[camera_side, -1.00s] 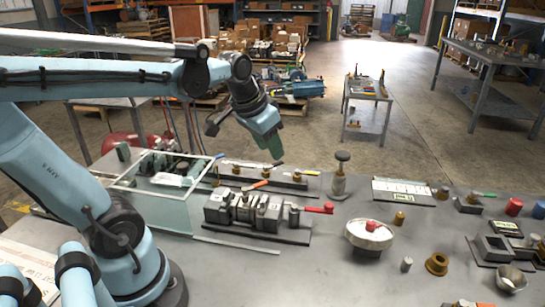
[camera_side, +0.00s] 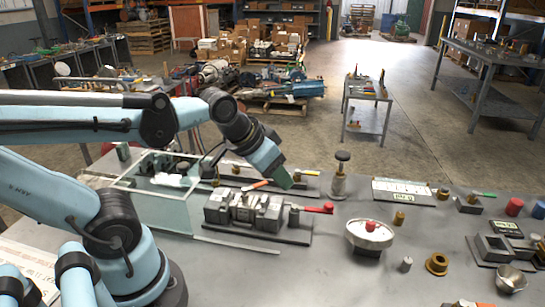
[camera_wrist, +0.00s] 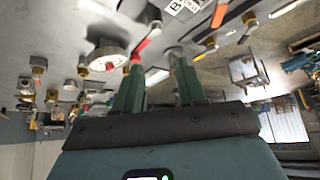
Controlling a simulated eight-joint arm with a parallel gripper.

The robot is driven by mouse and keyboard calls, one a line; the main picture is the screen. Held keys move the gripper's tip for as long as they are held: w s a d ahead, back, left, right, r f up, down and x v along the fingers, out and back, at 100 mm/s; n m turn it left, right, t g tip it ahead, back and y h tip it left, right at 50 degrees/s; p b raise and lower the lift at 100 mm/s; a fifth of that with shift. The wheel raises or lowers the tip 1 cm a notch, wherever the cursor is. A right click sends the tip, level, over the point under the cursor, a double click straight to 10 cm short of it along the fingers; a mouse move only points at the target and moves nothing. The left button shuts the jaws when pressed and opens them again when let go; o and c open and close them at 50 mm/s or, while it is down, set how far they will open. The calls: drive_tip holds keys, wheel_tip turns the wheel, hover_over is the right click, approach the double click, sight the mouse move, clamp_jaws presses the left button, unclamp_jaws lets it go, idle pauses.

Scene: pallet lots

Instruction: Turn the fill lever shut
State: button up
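Several coloured valve levers show, and I cannot read a label that tells which is the fill lever. In the side view, a red lever (camera_side: 318,209) sticks out right from the grey valve block (camera_side: 244,211). An orange lever (camera_side: 254,186) lies behind the block, and a yellow lever (camera_side: 311,173) is on the rear rail. My gripper (camera_side: 283,180) hangs above and behind the block, left of the red lever's tip. In the wrist view, its green fingers (camera_wrist: 157,72) are apart with nothing between them. The red lever (camera_wrist: 143,48) and orange lever (camera_wrist: 220,14) show beyond them.
A glass-walled box (camera_side: 163,205) stands left of the block. An upright post with a dark knob (camera_side: 340,177) stands to the right. A round white-rimmed part with a red knob (camera_side: 370,234) is further right. The front middle of the bench is clear.

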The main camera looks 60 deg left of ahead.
drive_tip(key=w+a+r+g+y, duration=0.1)
drive_tip(key=w+a+r+g, duration=0.1)
drive_tip(key=a, duration=0.6)
drive_tip(key=w+a+r+g, duration=0.2)
drive_tip(key=a, duration=0.5)
drive_tip(key=s+a+f+g+h, duration=0.1)
drive_tip(key=s+a, duration=0.1)
drive_tip(key=a, duration=0.6)
drive_tip(key=s+a+f+g, duration=0.1)
drive_tip(key=s+a+g, duration=0.1)
drive_tip(key=a, duration=0.7)
drive_tip(key=f, duration=1.1)
drive_tip(key=shift+w+d+f, duration=0.1)
drive_tip(key=shift+w+f, duration=0.1)
drive_tip(key=shift+f, duration=0.15)
drive_tip(key=shift+c, duration=0.2)
clamp_jaws()
